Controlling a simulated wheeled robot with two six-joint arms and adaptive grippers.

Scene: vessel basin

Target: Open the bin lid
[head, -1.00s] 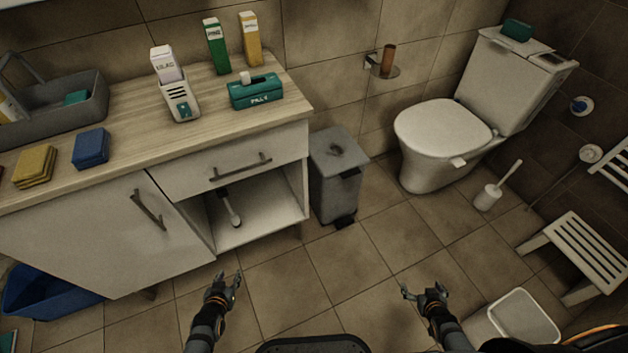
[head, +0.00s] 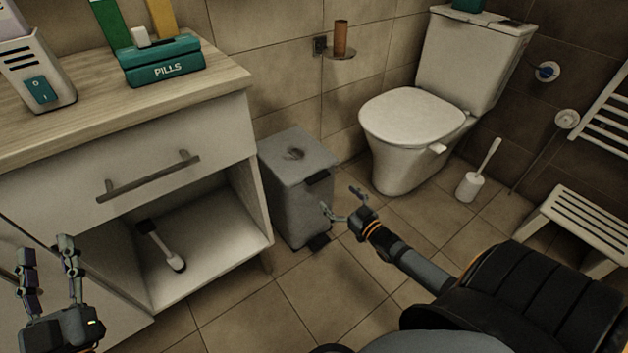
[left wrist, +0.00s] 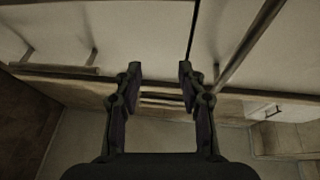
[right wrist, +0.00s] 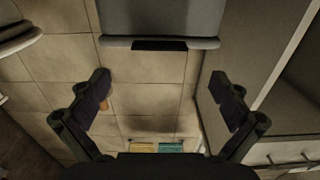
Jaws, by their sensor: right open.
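The grey bin (head: 292,205) stands on the floor between the cabinet and the toilet. Its flat lid (head: 290,160) is shut, with a dark tab (head: 319,178) at the front upper edge and a dark pedal (head: 318,242) at the base. My right gripper (head: 342,199) is open and empty, just in front of the bin's right side, apart from it. In the right wrist view the bin (right wrist: 160,18) and its dark tab (right wrist: 160,45) lie ahead, between the spread fingers. My left gripper (head: 46,252) is open and empty before the cabinet; its fingers also show in the left wrist view (left wrist: 159,72).
The toilet (head: 410,125), toilet brush (head: 471,185) and slatted stool (head: 585,222) stand to the right. Floor before the bin is clear.

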